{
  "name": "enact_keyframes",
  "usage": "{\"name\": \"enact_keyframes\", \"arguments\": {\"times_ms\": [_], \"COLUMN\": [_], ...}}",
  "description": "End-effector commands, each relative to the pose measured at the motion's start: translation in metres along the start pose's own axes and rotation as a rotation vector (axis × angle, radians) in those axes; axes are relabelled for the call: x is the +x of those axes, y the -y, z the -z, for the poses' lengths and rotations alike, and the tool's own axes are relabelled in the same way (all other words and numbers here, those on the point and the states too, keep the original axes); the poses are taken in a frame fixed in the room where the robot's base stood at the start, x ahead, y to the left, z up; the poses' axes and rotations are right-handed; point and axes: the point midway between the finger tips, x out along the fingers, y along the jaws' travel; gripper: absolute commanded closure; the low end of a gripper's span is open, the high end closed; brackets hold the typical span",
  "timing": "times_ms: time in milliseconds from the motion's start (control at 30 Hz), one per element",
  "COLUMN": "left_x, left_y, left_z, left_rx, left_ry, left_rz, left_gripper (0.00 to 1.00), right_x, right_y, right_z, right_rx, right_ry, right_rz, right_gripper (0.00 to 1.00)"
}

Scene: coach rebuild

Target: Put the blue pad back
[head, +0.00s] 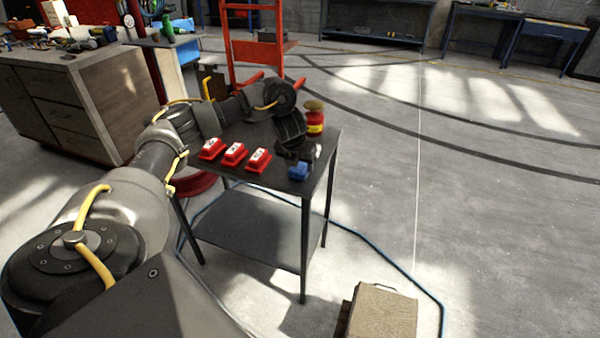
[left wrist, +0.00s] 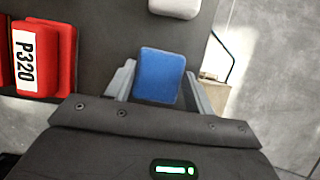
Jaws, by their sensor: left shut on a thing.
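The blue pad (left wrist: 160,76) is between the two grey fingers of my left gripper (left wrist: 157,85) in the left wrist view. The gripper is shut on it. In the head view the blue pad (head: 298,172) shows at the right front corner of the small dark table (head: 312,190), below my left gripper (head: 297,163). I cannot tell whether the pad touches the table top. My right gripper is not in view.
Several red blocks with white labels, one reading P320 (left wrist: 44,60), stand left of the pad. A white object (left wrist: 174,7) lies beyond it. A red-yellow container (head: 314,122) stands at the table's back. A cardboard box (head: 382,312) is on the floor.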

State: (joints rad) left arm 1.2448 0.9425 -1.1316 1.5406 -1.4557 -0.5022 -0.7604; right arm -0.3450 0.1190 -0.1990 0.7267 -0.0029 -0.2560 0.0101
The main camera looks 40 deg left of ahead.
Motion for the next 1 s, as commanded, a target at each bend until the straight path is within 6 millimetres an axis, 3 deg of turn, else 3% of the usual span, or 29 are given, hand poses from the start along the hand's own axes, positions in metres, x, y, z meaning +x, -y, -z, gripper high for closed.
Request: {"name": "enact_keyframes", "arguments": {"times_ms": [33, 233, 267, 400, 767, 1000], "left_x": [0.011, 0.011, 0.012, 0.013, 0.007, -0.039], "left_y": [-0.001, -0.001, -0.001, 0.0, 0.0, 0.0], "left_z": [0.005, 0.006, 0.006, 0.006, 0.005, 0.001], "left_rx": [0.0, 0.0, 0.0, 0.0, 0.001, 0.003], "left_ry": [0.0, -0.002, -0.002, -0.002, 0.0, 0.005], "left_rz": [-0.001, -0.001, -0.001, -0.001, -0.001, 0.0], "left_gripper": [0.65, 0.65, 0.44, 0.26, 0.25, 0.25], "right_x": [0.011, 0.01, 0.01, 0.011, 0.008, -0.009], "right_y": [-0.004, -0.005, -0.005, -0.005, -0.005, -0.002], "right_z": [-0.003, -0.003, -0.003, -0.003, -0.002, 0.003], "right_rx": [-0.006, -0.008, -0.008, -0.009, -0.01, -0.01], "right_ry": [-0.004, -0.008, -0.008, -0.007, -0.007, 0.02], "right_rz": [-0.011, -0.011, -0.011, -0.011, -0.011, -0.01], "right_gripper": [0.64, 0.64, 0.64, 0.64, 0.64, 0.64]}}
